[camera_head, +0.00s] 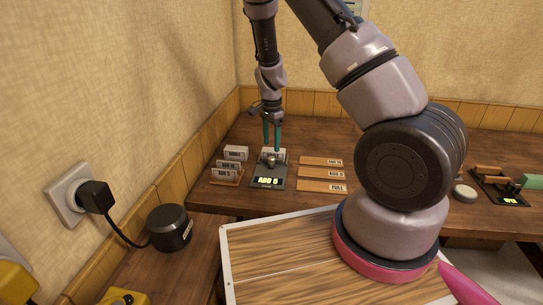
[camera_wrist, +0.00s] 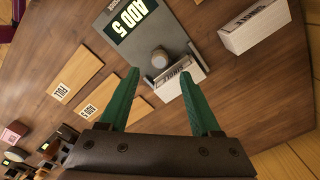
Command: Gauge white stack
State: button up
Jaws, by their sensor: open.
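My gripper (camera_head: 272,146) has two teal fingers that stand apart, pointing down over the back of a dark gauge (camera_head: 266,184). The gauge's display reads "ADD 5", and a round grey knob (camera_wrist: 160,58) sits on it. A white labelled stack (camera_wrist: 172,78) stands at the gauge's back end. In the wrist view the open fingers (camera_wrist: 158,76) reach toward this stack, and the right finger overlaps part of it. I cannot tell whether they touch. A second white labelled block (camera_head: 236,153) stands to the left in the head view; it also shows in the wrist view (camera_wrist: 240,38).
Small labelled white pieces stand in a wooden holder (camera_head: 226,179) at the left table edge. Wooden boards marked "ADD 10", "ADD 5" (camera_head: 323,173) and "FULL" (camera_head: 322,186) lie right of the gauge. Another device (camera_head: 500,188) stands far right. A wall borders the table's left.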

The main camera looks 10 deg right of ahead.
aim_at(271, 158)
notch_tip(271, 158, down, 6)
dwell(0.4)
grip_shut()
dwell(1.2)
